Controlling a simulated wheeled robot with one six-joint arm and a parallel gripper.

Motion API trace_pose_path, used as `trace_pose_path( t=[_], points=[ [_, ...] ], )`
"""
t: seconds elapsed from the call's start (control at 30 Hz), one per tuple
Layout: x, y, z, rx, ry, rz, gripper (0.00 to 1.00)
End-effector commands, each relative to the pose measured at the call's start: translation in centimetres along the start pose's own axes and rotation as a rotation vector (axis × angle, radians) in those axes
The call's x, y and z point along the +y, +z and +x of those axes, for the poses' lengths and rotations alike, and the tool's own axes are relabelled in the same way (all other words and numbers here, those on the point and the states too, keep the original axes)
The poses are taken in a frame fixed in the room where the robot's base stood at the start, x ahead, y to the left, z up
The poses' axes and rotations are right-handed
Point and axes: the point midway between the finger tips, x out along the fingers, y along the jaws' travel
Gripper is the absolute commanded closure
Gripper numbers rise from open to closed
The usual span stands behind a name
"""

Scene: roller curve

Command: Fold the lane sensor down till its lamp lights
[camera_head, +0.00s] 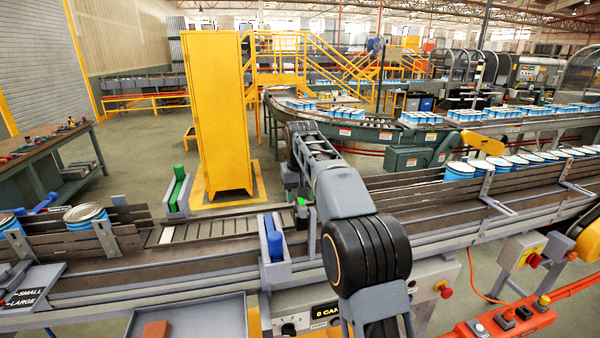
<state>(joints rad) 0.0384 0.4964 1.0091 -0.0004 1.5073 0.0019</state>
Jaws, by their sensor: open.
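I cannot single out the lane sensor or its lamp with certainty. A grey bracket with an upright blue piece (272,238) stands on the near side of the conveyor. A similar bracket with a green piece (179,190) stands on the far side. Another small green part (300,202) shows beside my arm, partly hidden. My gripper (291,182) is open, small in view beyond the belt's near rail, below my wrist and close to that green part. My arm covers part of it, so contact cannot be told.
The conveyor (190,262) crosses the view, with a short bare roller stretch (190,229). Blue-and-white cans (492,168) line its right end. A yellow cabinet (216,112) stands behind. A grey tray (192,318) with a brown block and a red control box (500,322) are nearby.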

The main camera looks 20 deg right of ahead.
Motion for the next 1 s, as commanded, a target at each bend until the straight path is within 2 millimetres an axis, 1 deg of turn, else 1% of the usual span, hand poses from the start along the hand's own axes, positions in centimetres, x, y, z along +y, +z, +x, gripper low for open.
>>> trace_pose_path(
  t=[0.03, 0.2, 0.37, 0.7, 1.0],
  points=[
    [0.0, -0.1, -1.3, 0.005, 0.0, 0.0, 0.53],
    [0.0, -0.1, -5.5, 0.006, 0.0, 0.0, 0.53],
    [0.0, -0.1, -8.1, 0.004, 0.0, 0.0, 0.53],
    [0.0, -0.2, -10.1, 0.001, 0.0, 0.0, 0.53],
    [0.0, 0.0, -10.7, 0.0, 0.0, 0.0, 0.53]
  ],
)
